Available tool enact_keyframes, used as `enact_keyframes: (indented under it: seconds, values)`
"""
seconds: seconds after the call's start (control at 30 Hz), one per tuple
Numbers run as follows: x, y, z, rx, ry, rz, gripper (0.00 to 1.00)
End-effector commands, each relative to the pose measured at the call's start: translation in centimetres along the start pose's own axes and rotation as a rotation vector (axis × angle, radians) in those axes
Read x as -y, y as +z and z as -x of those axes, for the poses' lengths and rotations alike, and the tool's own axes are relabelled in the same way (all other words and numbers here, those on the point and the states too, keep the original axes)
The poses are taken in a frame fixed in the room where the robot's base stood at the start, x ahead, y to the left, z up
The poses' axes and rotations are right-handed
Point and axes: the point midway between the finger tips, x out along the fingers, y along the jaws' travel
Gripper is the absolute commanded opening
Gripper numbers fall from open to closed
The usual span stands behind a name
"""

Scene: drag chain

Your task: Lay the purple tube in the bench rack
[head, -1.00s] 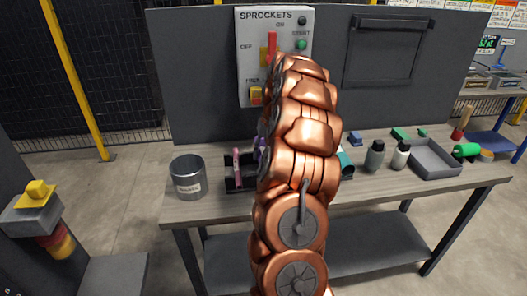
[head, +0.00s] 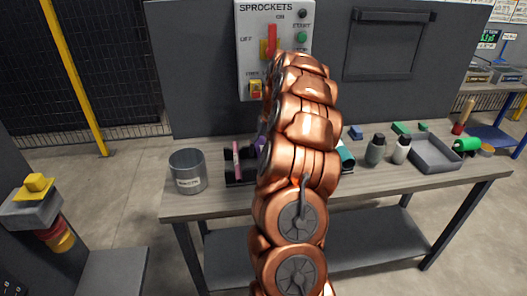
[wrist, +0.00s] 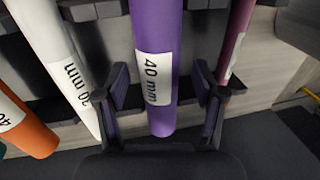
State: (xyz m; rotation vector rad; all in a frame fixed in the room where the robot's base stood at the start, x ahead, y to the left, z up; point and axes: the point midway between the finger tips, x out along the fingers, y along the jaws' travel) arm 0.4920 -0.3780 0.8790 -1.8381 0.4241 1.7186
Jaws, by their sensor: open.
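The purple tube (wrist: 155,40) with a white "40 mm" label runs between the fingers of my gripper (wrist: 160,82) in the wrist view. The fingers are open, one on each side of the tube, with visible gaps. The tube lies across the black bench rack (wrist: 100,12); whether it is fully seated cannot be told. In the head view my arm hides the gripper and most of the rack (head: 240,182); only a bit of purple (head: 261,143) shows beside the arm.
In the wrist view, a white tube (wrist: 55,50) and an orange tube (wrist: 28,132) lie left, a magenta tube (wrist: 235,40) right. On the bench stand a grey bin (head: 188,172), bottles (head: 375,150) and a grey tray (head: 432,165). A control panel (head: 275,45) rises behind.

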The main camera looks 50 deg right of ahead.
Motion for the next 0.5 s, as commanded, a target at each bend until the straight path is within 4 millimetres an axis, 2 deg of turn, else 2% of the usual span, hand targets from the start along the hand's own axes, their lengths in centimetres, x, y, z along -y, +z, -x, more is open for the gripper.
enact_keyframes:
  seconds: [0.27, 0.37, 0.5]
  values:
    - [0.0, 0.0, 0.3, -0.001, 0.000, 0.000, 0.69]
    - [0.0, 0.0, 1.2, 0.000, 0.000, 0.000, 0.69]
    - [0.0, -0.1, 3.4, -0.003, 0.000, 0.001, 0.69]
